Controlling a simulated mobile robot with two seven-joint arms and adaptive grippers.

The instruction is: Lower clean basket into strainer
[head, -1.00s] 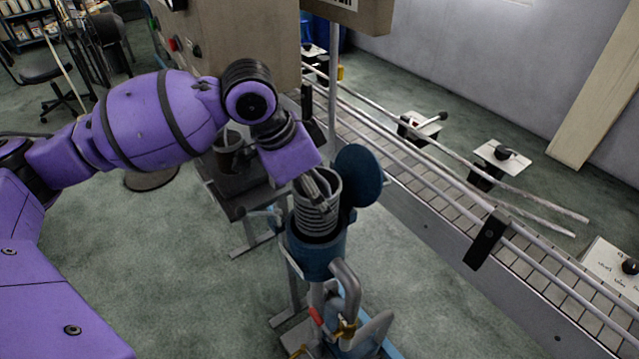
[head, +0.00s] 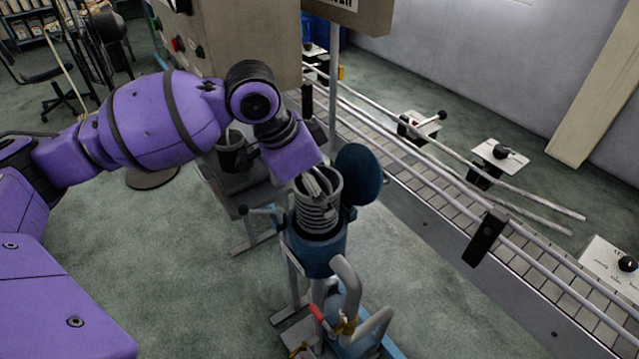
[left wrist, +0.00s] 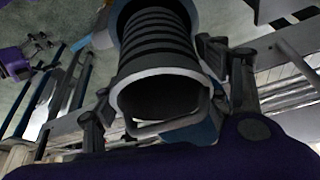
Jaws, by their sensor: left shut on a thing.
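The clean basket (head: 318,214) is a grey ribbed cylinder, upright, with its lower part inside the mouth of the blue strainer (head: 318,252). Its upper rings and rim stand above the strainer's edge. The strainer's round blue lid (head: 358,175) is swung open at the right. My left gripper (head: 318,183) is shut on the basket near its rim, reaching in from the upper left. In the left wrist view the basket (left wrist: 158,60) shows its open rim between the fingers. How deep its hidden lower end sits cannot be seen.
Grey pipes with a red-handled valve (head: 317,313) stand in front of the strainer. A conveyor (head: 400,180) with rails runs along the right. A dark pot (head: 233,152) sits on a stand behind my left arm. The floor at left front is clear.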

